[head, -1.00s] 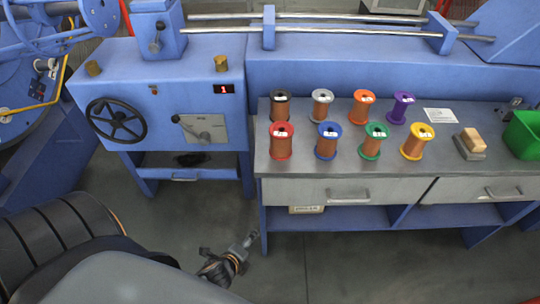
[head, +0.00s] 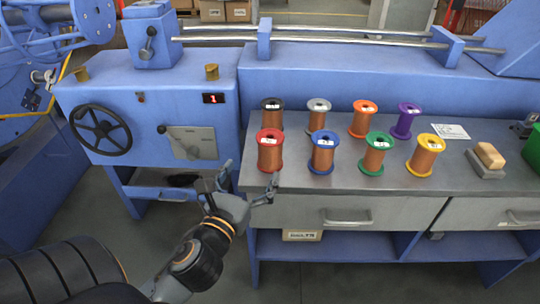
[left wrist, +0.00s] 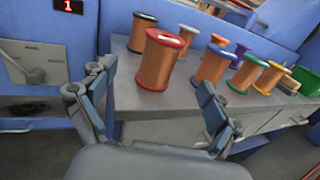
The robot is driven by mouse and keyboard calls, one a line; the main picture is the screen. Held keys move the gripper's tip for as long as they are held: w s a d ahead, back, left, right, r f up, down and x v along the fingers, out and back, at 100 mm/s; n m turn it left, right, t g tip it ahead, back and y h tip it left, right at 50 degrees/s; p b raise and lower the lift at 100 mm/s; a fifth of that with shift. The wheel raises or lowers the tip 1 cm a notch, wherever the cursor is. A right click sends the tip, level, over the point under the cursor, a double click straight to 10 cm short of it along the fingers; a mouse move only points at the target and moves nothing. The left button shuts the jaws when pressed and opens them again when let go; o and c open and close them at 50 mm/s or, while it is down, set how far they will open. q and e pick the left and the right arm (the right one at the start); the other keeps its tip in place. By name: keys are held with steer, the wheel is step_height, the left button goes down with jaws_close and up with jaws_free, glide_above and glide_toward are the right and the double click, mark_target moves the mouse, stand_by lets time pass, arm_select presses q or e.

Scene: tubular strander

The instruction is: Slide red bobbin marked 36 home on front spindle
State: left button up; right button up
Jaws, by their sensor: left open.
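The red bobbin (head: 270,151), with red flanges, copper wire and a white label on top, stands upright at the front left of the grey bench. It also shows in the left wrist view (left wrist: 160,60), ahead of the fingers; the number on its label is too small to read. My left gripper (head: 249,178) is open and empty at the bench's front left edge, just short of the red bobbin and apart from it. Its spread fingers (left wrist: 155,98) show in the left wrist view. My right gripper is out of view. I cannot make out a front spindle with certainty.
Close by stand black (head: 271,113), grey (head: 318,116), blue (head: 323,153), orange (head: 363,119), green (head: 375,154), purple (head: 405,121) and yellow (head: 425,156) bobbins. The bench (head: 338,188) has drawers below. A blue machine (head: 150,85) with a black handwheel (head: 101,133) stands left.

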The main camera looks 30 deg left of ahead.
mark_target(270, 141)
arm_select(q)
steer(key=x, duration=0.5)
steer(key=shift+w, duration=0.45)
steer(key=shift+b+x, duration=0.3)
steer(key=shift+x, duration=2.25)
steer(key=shift+d, duration=0.15)
steer(key=c, duration=1.6)
steer(key=shift+r, duration=0.2)
jaws_close()
